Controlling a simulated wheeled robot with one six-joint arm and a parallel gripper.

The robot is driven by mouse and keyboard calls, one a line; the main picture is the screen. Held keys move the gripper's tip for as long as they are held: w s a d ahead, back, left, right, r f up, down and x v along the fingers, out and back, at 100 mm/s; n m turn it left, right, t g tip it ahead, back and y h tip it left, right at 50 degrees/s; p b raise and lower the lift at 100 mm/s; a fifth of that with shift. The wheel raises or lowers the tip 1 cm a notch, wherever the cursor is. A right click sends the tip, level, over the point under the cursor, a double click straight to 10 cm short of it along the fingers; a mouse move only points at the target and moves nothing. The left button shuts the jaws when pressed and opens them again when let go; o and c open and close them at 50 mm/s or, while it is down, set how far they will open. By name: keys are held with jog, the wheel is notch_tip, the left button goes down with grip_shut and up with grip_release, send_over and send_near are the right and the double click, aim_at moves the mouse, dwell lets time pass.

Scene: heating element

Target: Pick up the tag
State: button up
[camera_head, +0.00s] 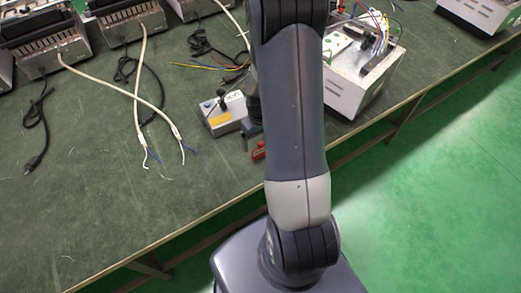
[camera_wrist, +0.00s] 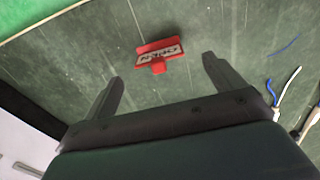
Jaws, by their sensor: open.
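The tag is a small red piece with a pale lettered face. In the wrist view the tag (camera_wrist: 160,54) lies on the green bench top, beyond my fingertips and roughly between their lines. My gripper (camera_wrist: 161,70) is open and empty, with its two dark fingers spread wide. In the head view the red tag (camera_head: 259,151) shows only partly, just left of my arm. My gripper's dark fingers (camera_head: 250,131) show in part beside it, and my arm hides the rest.
A white device with wires (camera_head: 362,75) stands right of my arm. Cables (camera_head: 141,105) lie on the left of the bench (camera_head: 90,215). The bench edge runs close to the tag.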

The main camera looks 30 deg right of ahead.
aim_at(261, 143)
jog(key=shift+d+f, duration=0.1)
jog(key=shift+f, duration=2.5)
jog(key=c, duration=1.1)
